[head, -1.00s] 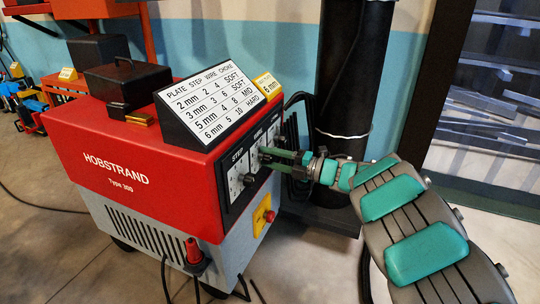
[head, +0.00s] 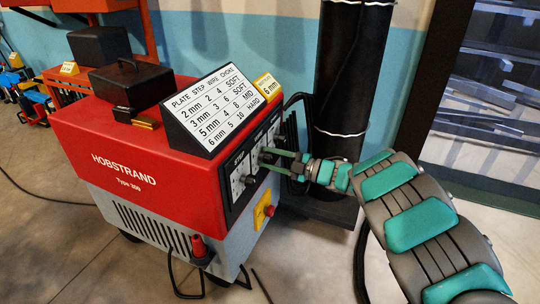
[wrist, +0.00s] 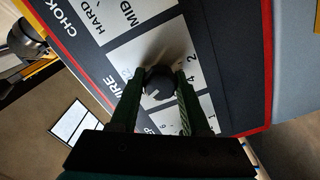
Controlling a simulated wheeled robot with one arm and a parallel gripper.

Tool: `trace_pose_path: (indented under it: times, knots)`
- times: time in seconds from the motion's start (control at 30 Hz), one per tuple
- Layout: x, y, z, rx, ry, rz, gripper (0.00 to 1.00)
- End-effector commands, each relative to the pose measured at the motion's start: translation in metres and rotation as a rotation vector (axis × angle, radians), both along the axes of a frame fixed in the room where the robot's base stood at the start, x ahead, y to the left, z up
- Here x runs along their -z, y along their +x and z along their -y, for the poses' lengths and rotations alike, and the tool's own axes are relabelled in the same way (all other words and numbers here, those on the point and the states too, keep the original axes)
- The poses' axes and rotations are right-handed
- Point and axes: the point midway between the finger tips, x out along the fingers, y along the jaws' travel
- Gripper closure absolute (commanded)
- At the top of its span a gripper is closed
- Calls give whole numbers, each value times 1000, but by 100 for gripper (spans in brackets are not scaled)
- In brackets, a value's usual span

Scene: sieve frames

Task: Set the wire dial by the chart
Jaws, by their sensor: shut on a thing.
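The chart (head: 218,106) stands tilted on the red welder (head: 150,165), with columns PLATE, STEP, WIRE and CHOKE. Its 6 mm row reads 5, 10, HARD. A yellow tag (head: 266,86) beside it reads 6 mm. My gripper (head: 268,157) is at the middle of the dark front panel. In the wrist view, my gripper (wrist: 158,88) is shut on the black knob of the wire dial (wrist: 157,80), its fingers on either side. The label WIRE and the numbers 2 and 4 show beside it. I cannot tell where the knob points.
The step dial (head: 249,180) is left of my gripper on the panel. A yellow plate with a red button (head: 267,211) sits below. A dark box (head: 130,84) rests on the welder. A black column (head: 342,90) stands close behind my arm.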

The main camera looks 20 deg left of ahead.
Motion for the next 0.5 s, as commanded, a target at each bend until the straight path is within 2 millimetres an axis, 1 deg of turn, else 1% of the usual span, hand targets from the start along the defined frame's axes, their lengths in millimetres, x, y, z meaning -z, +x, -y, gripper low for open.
trace_pose_path:
  times: [0.43, 0.47, 0.5]
  knots:
    - [1, 0, 0, 1, 0, -10, 100]
    - [1, 0, 0, 1, 0, -10, 50]
    - [1, 0, 0, 1, 0, -10, 46]
